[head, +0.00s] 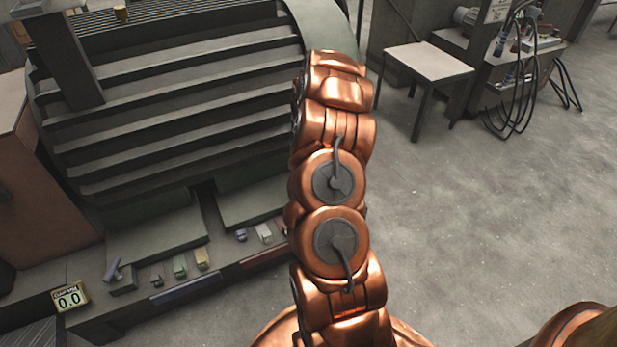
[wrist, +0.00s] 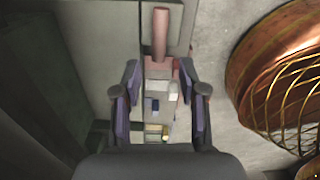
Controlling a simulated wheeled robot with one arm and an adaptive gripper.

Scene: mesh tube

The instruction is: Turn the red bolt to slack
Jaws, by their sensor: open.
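In the wrist view, a dull red cylinder (wrist: 160,33), which looks like the red bolt, stands out at the top centre, past my fingertips. A pinkish patch lies at its lower end. My gripper (wrist: 161,92) is open and empty, one finger on each side of the picture's middle. The cylinder is apart from both fingers, roughly in line with the gap between them. In the head view my copper arm covers part of the machine, and neither the gripper nor the red bolt can be made out there.
A big ribbed machine (head: 185,130) fills the left. Its front ledge holds several small blocks, including a green one (head: 180,266) and a yellow one (head: 201,258), plus a display reading 0.0 (head: 70,298). A small table (head: 428,62) stands at upper right. The floor at right is clear.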

